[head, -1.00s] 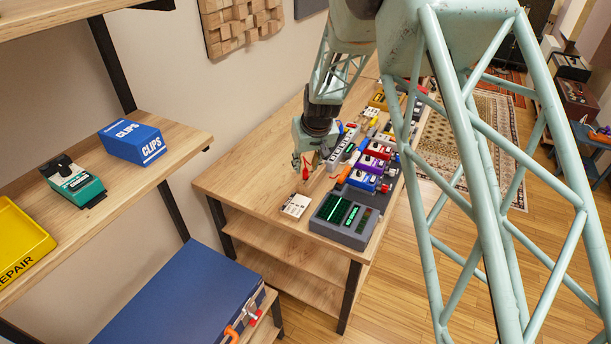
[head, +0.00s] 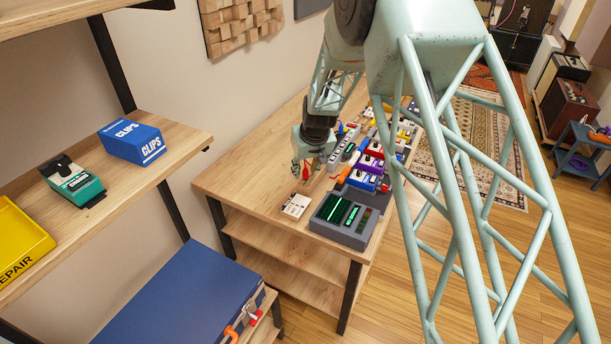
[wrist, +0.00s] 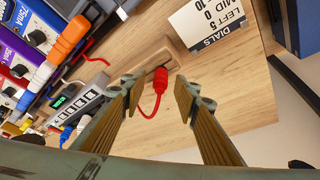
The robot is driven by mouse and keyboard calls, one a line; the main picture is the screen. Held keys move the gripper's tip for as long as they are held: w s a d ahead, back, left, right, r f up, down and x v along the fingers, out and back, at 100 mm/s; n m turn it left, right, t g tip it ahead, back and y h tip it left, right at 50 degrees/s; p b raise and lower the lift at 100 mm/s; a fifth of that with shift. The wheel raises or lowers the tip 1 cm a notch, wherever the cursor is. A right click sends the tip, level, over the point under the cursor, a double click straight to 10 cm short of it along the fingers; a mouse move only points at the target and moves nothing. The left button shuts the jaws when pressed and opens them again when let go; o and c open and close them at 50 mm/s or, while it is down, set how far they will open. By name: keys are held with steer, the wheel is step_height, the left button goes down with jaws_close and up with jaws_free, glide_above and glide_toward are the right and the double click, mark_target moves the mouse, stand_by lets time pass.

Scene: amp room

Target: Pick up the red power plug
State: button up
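The red power plug (wrist: 161,80) shows in the wrist view at the end of a small wooden piece on the tabletop (wrist: 225,95). Its red cable loops down and to the left. My gripper (wrist: 158,90) is open, with one finger on each side of the plug and a visible gap on both sides. I cannot tell how far the fingertips are above the table. In the head view my gripper (head: 304,168) hangs over the wooden table, with a bit of red (head: 305,174) at its fingers.
A white DIALS card (wrist: 210,22) and a grey screen unit (head: 343,217) are near. Bare tabletop lies right of the plug.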

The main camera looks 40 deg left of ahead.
mark_target(305, 172)
steer(key=c, duration=0.9)
steer(key=shift+r, duration=0.15)
steer(key=shift+r, duration=1.75)
steer(key=shift+s+d, duration=0.75)
steer(key=shift+s, duration=0.05)
steer(key=s+d, duration=0.6)
steer(key=s+d+r+b, duration=0.1)
steer(key=s+d, duration=0.2)
steer(key=s, duration=0.1)
steer(key=shift+d+r, duration=0.1)
steer(key=shift+d, duration=0.15)
